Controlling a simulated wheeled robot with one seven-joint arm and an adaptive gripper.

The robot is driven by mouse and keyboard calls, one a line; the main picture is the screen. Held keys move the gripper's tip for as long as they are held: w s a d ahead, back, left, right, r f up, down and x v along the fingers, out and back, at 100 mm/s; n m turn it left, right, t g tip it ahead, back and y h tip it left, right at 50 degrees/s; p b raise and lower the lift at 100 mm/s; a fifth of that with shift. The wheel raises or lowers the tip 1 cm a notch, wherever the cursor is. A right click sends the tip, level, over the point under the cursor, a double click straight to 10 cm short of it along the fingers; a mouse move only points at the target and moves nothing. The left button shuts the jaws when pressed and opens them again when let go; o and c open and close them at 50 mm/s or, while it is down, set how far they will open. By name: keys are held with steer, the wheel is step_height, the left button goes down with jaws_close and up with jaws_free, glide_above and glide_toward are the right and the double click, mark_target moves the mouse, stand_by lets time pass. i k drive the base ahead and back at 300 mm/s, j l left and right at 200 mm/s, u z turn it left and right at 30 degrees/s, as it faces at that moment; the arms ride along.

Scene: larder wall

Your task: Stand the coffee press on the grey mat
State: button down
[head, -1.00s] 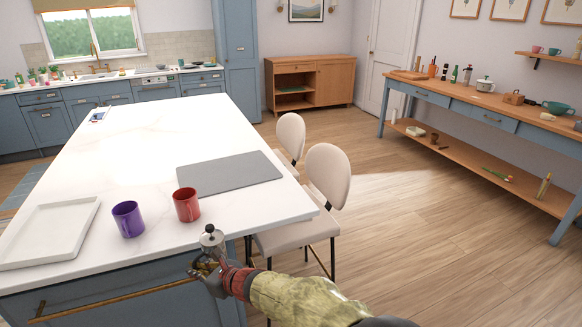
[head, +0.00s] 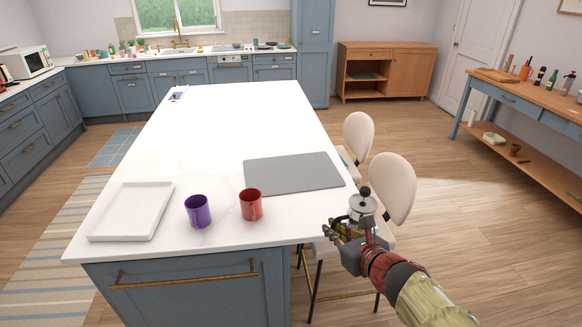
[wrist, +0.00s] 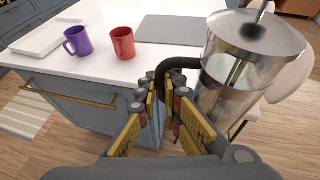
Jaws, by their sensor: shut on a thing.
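The coffee press (wrist: 238,75) has a clear glass body, a shiny metal lid with a dark knob and a black handle. My gripper (wrist: 165,85) is shut on its black handle in the wrist view, and the press hangs roughly upright to the right of the fingers. In the head view the press (head: 362,207) and my gripper (head: 345,232) are off the island's right front corner, beside the chairs. The grey mat (head: 293,173) lies flat and bare on the white island top, up and left of my gripper. It also shows in the wrist view (wrist: 172,29).
A red mug (head: 251,205) stands just in front of the mat's left end, with a purple mug (head: 198,211) to its left. A white tray (head: 132,211) lies further left. Two pale chairs (head: 390,185) stand along the island's right side. The island top (head: 235,120) behind the mat is clear.

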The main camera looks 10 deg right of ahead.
mark_target(293, 172)
steer(key=i+j, duration=0.15)
steer(key=i, duration=0.3)
steer(key=i+j, duration=0.15)
steer(key=i, duration=0.35)
steer(key=i+j, duration=0.15)
steer(key=i, duration=0.3)
